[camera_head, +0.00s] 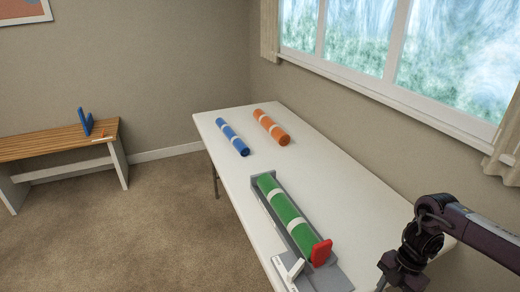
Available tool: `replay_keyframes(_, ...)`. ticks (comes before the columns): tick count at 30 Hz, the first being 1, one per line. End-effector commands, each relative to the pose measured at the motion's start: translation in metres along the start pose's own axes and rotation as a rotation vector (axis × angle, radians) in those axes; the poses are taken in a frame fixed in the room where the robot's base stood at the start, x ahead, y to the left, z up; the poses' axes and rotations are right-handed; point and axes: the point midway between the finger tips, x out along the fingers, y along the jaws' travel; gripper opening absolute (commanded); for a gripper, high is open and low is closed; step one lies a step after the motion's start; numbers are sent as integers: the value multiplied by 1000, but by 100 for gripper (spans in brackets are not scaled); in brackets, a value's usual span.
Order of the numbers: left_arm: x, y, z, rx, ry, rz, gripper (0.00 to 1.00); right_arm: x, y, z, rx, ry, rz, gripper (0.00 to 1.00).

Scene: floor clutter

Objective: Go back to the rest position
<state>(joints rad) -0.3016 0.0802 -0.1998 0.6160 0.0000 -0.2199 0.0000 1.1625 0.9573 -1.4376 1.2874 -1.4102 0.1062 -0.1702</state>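My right arm (424,238) comes in from the right and bends down over the near right part of the white table (338,165). Its lower end is cut off by the bottom edge, so the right gripper's fingertips are out of sight. My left arm and gripper are not in view. A green cylinder with white bands (272,195) lies in a grey holder (256,184). A red piece (321,252) stands at the near end of the cylinder. A white lever-like part (295,269) is on the holder's near left side. My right arm appears apart from the holder.
A blue cylinder (227,131) and an orange cylinder (263,119), both with white bands, lie at the table's far end. A wooden bench (50,143) with a blue object (86,121) stands at the left. Carpet (165,225) between bench and table is clear. A window wall borders the right.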

Motion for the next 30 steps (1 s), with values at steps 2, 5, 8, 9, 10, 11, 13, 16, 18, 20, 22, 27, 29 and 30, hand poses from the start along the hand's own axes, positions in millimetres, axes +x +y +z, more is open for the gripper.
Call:
replay_keyframes(2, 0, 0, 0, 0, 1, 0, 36, 19, 7, 6, 43, 12, 50, 38)
replay_keyframes(5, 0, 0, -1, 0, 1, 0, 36, 36, 16, 21, 114, 14, 129, 38)
replay_keyframes(8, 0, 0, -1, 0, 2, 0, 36, 54, 21, 42, 203, 6, 214, 38)
replay_keyframes(9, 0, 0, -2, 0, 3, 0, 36, 62, 21, 53, 246, 1, 249, 38)
replay_keyframes(10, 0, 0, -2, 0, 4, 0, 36, 68, 20, 62, 282, -6, 276, 38)
replay_keyframes(11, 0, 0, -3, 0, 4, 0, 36, 74, 18, 73, 321, -15, 305, 38)
replay_keyframes(13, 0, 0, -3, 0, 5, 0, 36, 88, 10, 100, 420, -42, 370, 38)
replay_keyframes(16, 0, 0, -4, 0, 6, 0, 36, 109, -19, 148, 587, -108, 462, 38)
replay_keyframes(18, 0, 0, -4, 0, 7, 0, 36, 122, -53, 186, 718, -175, 521, 38)
replay_keyframes(20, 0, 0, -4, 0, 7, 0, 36, 129, -87, 217, 820, -242, 563, 38)
replay_keyframes(22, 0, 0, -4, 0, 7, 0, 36, 134, -130, 248, 927, -323, 602, 38)
replay_keyframes(27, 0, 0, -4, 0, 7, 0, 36, 133, -246, 305, 1139, -535, 665, 38)
replay_keyframes(29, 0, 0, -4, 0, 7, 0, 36, 129, -288, 319, 1200, -612, 678, 38)
replay_keyframes(30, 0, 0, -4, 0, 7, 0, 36, 125, -315, 326, 1236, -662, 685, 38)
